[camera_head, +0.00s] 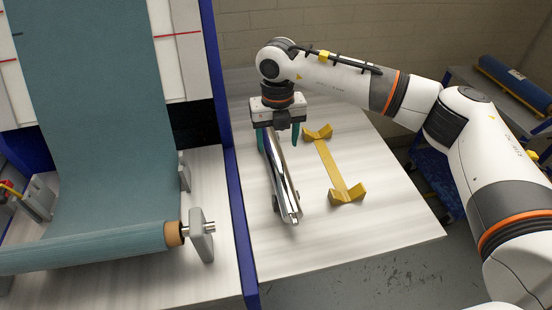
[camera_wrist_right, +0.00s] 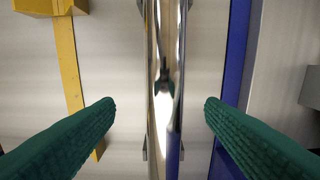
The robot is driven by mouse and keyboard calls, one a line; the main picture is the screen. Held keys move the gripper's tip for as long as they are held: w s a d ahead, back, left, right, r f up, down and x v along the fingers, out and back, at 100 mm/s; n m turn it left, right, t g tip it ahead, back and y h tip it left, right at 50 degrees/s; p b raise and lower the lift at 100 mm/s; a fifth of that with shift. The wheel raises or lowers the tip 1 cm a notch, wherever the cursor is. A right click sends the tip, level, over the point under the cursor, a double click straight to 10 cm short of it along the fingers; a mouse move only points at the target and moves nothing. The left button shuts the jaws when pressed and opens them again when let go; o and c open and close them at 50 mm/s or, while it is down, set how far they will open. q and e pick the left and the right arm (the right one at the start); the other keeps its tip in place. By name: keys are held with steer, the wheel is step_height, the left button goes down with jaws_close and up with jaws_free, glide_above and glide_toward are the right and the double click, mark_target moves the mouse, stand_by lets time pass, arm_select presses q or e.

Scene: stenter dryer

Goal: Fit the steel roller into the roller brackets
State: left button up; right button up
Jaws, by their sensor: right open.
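The shiny steel roller (camera_head: 283,180) lies lengthwise on the pale table. Small grey roller brackets (camera_head: 274,203) show at its near end; the wrist view shows grey bracket parts (camera_wrist_right: 145,150) on both sides of the roller (camera_wrist_right: 163,60). I cannot tell whether it is fully seated. My right gripper (camera_head: 279,141) is over the roller's far part, its teal fingers open on either side. In the wrist view the fingertips (camera_wrist_right: 160,103) stand apart from the roller, with a gap each side. The roller's far end is hidden by the gripper. My left gripper is not in view.
An empty yellow cradle (camera_head: 328,165) with two V-shaped ends stands right of the roller. A blue frame post (camera_head: 236,190) runs close on the left, beside the machine with teal fabric (camera_head: 100,130). The front right tabletop (camera_head: 385,215) is clear. A cart (camera_head: 465,75) stands at far right.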

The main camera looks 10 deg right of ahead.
mark_target(276, 154)
steer(key=f, duration=0.3)
steer(key=f+p, duration=0.1)
steer(key=f, duration=0.1)
steer(key=shift+s+a+f, duration=0.2)
steer(key=shift+s+f, duration=0.05)
steer(key=shift+f, duration=0.05)
steer(key=shift+c, duration=0.3)
steer(key=shift+r, duration=0.1)
steer(key=c, duration=1.3)
